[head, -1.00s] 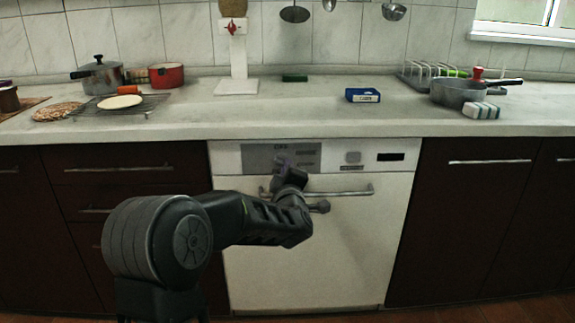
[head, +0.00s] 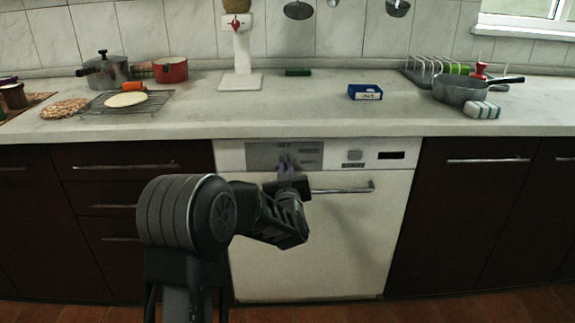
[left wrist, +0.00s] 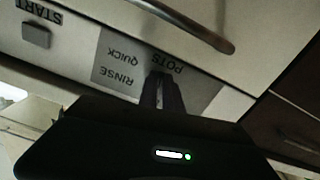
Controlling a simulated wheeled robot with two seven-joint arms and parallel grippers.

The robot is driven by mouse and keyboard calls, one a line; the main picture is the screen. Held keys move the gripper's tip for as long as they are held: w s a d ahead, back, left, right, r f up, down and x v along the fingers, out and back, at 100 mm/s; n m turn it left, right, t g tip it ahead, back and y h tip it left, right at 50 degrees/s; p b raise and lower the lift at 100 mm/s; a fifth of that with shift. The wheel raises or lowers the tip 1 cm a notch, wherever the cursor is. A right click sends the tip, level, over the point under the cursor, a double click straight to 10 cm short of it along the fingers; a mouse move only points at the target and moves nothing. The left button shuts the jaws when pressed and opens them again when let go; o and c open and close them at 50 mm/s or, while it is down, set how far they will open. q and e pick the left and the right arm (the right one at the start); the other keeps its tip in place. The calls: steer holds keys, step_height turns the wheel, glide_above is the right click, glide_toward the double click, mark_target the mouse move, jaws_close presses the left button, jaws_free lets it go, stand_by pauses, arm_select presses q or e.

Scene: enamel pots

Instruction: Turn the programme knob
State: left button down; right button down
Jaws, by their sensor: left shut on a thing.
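The white dishwasher (head: 340,240) stands under the counter, with a control strip along its top. Its grey programme panel (head: 262,153) also shows upside down in the left wrist view (left wrist: 118,62), with the words RINSE, QUICK and POTS. My left gripper (head: 286,162) reaches up in front of this panel. In the left wrist view its fingers (left wrist: 161,90) point at the panel near POTS and are close together, shut on the programme knob. The knob itself is hidden by the fingers. My right gripper is in neither view.
The dishwasher's bar handle (head: 345,189) runs just below the panel, close to my left wrist. A START button (head: 354,155) sits to the right. Pots, a rack and a blue box (head: 365,92) stand on the counter above.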

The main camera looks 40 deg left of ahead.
arm_select(q)
steer(key=shift+a+m+p, duration=0.1)
steer(key=shift+m+p, duration=0.45)
steer(key=shift+m, duration=0.65)
steer(key=shift+s+f, duration=0.1)
steer(key=c, duration=1.5)
jaws_free()
steer(key=p+v, duration=0.1)
steer(key=v, duration=0.6)
steer(key=shift+s+d, duration=0.25)
steer(key=shift+s, duration=0.05)
